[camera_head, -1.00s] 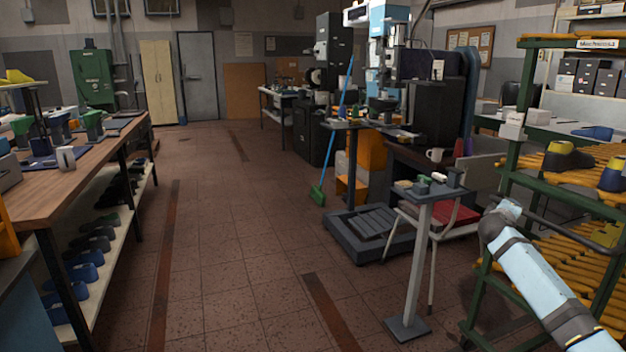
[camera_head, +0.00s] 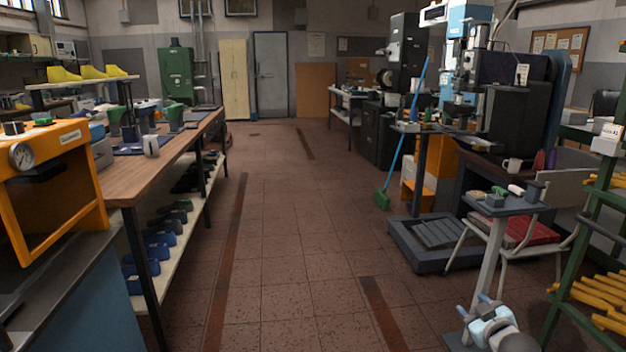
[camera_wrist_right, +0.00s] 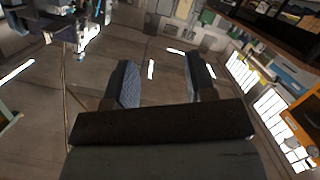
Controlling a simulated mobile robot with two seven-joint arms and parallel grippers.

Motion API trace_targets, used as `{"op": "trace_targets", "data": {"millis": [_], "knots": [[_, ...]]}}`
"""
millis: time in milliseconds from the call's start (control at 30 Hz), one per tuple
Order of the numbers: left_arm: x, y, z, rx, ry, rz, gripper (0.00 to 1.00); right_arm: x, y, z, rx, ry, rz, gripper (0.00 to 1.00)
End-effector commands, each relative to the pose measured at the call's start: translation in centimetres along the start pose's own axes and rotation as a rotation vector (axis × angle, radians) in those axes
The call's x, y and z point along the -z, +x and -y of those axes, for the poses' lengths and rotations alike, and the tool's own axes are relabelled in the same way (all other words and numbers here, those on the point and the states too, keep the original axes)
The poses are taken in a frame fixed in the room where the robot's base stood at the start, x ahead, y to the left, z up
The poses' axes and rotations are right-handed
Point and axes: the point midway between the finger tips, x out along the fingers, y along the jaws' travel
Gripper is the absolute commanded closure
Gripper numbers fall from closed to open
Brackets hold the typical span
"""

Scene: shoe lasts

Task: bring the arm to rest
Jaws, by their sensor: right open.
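My right arm shows at the lower right of the head view, with the right gripper (camera_head: 480,309) in front of the small grey stand. In the right wrist view the two dark, ridged fingers of the right gripper (camera_wrist_right: 162,82) stand wide apart. Nothing is between them; only the tiled floor shows behind. My left gripper is in neither view.
A wooden workbench (camera_head: 140,172) with lasts on its lower shelf runs along the left, behind an orange machine (camera_head: 85,195). A small stand (camera_head: 492,250), a chair and a green rack (camera_head: 575,245) are at the right. The middle aisle is clear floor.

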Motion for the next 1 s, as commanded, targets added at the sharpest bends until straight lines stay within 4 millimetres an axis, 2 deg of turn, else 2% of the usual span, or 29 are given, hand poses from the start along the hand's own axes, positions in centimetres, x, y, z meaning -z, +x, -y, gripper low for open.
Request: {"op": "trace_targets", "data": {"millis": [33,100,167,200,300,400,500,600,767,800,1000], "knots": [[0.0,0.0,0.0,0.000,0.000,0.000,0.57,-0.9,-2.0,4.0,0.051,0.025,0.003,0.49],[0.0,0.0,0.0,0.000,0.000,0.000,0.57,-1.5,-4.7,8.6,0.109,0.061,0.002,0.49],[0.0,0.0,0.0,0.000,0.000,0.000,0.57,-1.8,-7.4,12.4,0.158,0.097,0.001,0.49],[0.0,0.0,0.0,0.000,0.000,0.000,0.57,-1.9,-9.4,14.8,0.189,0.125,0.002,0.49],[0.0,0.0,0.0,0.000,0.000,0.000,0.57,-1.6,-14.6,19.9,0.259,0.202,0.003,0.49],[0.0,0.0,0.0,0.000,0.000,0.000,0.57,-0.6,-19.4,23.5,0.308,0.279,0.004,0.49],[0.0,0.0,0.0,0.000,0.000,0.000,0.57,0.5,-23.3,25.7,0.340,0.346,0.007,0.49],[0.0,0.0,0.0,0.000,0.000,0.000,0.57,1.6,-26.6,27.1,0.360,0.407,0.011,0.49],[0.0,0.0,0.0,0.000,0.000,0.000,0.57,3.7,-31.1,28.3,0.377,0.500,0.017,0.49],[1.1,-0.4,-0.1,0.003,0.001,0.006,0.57,4.7,-31.3,27.7,0.375,0.497,0.021,0.49],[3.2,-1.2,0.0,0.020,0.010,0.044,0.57,6.3,-31.6,26.3,0.368,0.474,0.061,0.49]]}}
